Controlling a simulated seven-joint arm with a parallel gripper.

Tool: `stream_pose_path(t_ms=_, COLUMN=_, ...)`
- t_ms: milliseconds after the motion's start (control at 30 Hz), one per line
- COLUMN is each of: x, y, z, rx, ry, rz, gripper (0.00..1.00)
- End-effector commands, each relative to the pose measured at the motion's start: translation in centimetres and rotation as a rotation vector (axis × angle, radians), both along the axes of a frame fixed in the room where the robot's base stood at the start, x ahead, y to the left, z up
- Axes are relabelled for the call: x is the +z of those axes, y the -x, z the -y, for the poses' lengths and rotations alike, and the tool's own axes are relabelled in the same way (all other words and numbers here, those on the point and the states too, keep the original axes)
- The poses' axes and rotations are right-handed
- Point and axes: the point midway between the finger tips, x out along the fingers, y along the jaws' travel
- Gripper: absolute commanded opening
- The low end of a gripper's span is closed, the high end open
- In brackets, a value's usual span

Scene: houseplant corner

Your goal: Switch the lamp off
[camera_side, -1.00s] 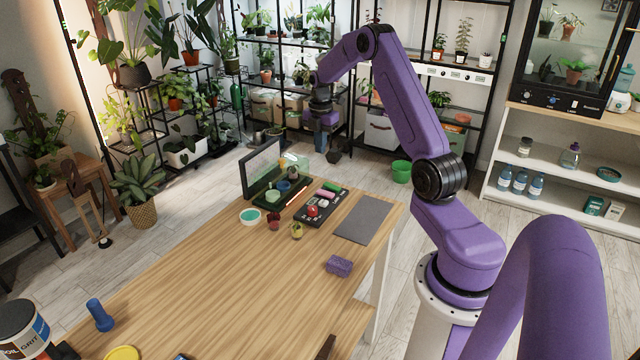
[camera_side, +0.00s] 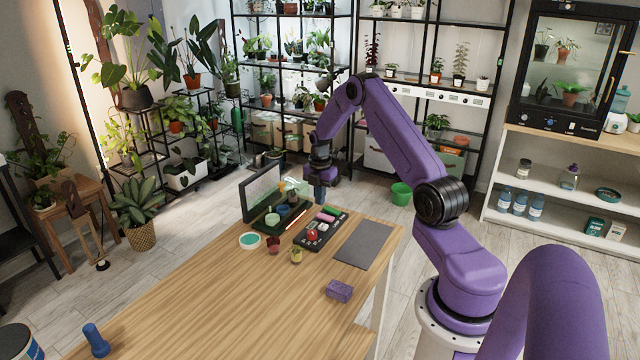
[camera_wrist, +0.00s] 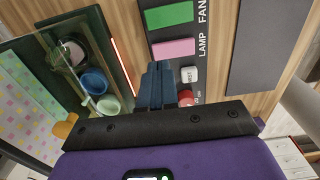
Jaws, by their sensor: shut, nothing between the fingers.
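A dark control panel (camera_side: 320,233) lies on the wooden table. In the wrist view a pink rocker (camera_wrist: 173,47) sits beside the printed word LAMP, and a green rocker (camera_wrist: 169,15) sits beside FAN. A white button (camera_wrist: 188,75) and a red button (camera_wrist: 186,97) lie below the pink one. My gripper (camera_wrist: 158,70) is shut and empty, with its blue fingers over the panel, just below and left of the pink rocker in the picture. In the side view my gripper (camera_side: 320,197) is above the panel's far end. I cannot tell whether it touches the panel. No lamp can be clearly made out.
A purple block (camera_side: 339,291) lies nearer. Much of the near table (camera_side: 220,310) is clear.

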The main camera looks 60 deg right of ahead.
Motion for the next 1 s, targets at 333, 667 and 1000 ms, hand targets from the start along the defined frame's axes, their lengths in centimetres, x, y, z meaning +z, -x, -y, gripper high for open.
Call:
stream_pose_path(t_ms=333, x=-3.7, y=0.0, z=0.0, rx=-0.001, ry=0.0, rz=0.001, gripper=0.0)
stream_pose_path(t_ms=667, x=-4.0, y=-0.1, z=0.0, rx=-0.001, ry=0.001, rz=0.001, gripper=0.0)
stream_pose_path(t_ms=1000, x=-4.4, y=-0.2, z=0.0, rx=0.0, ry=0.0, rz=0.0, gripper=0.0)
